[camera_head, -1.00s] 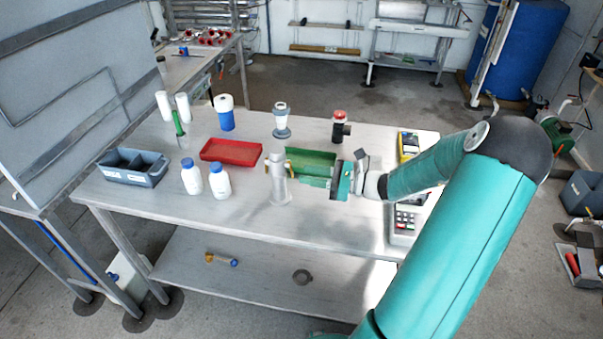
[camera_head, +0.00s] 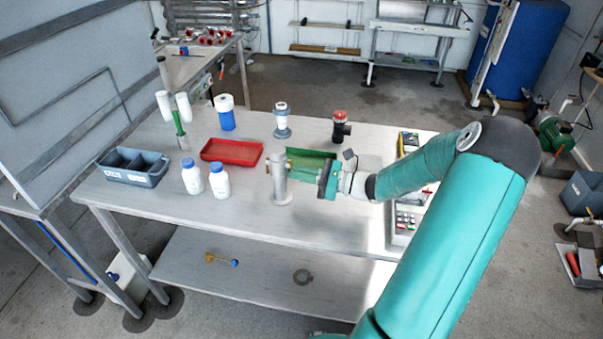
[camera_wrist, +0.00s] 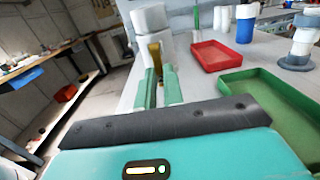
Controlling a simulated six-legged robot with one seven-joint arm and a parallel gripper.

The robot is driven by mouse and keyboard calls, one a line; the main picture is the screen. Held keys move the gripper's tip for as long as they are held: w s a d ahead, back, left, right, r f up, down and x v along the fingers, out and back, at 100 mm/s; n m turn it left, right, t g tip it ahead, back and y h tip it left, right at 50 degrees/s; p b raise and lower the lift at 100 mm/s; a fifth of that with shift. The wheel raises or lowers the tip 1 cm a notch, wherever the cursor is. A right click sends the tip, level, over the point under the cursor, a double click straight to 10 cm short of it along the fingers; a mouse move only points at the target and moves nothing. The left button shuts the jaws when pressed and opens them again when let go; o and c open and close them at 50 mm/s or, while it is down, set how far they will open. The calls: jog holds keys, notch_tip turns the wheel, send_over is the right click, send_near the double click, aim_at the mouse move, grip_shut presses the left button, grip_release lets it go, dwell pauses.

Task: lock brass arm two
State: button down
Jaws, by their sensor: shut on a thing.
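A grey metal post fixture (camera_head: 280,182) stands upright on a round foot near the front middle of the table. It also shows in the wrist view as a pale, block-like top (camera_wrist: 152,22). A brass arm (camera_wrist: 155,56) sticks out of it towards me, and a small brass part shows near the top of the post in the head view. My gripper (camera_wrist: 159,82) is shut on the brass arm, its two green fingers on either side of it. In the head view my gripper (camera_head: 303,176) reaches the post from the right. The arm's marking and lock are too small to tell.
A green tray (camera_head: 310,158) lies just behind my gripper, and a red tray (camera_head: 231,151) is to the left. White bottles (camera_head: 219,182), a grey divided bin (camera_head: 133,167) and a dark red-topped fitting (camera_head: 340,128) stand around. The table front beside the post is clear.

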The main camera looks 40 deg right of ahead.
jog(key=shift+w+a+f+t+y, duration=0.1)
jog(key=shift+w+f+t+y, duration=0.1)
jog(key=shift+t+y, duration=0.3)
jog(key=c, duration=1.5)
grip_release()
jog(key=s+a+r, duration=0.6)
jog(key=s+r, duration=0.6)
jog(key=r, duration=0.1)
jog(key=shift+s+a, duration=0.15)
jog(key=shift+s, duration=0.2)
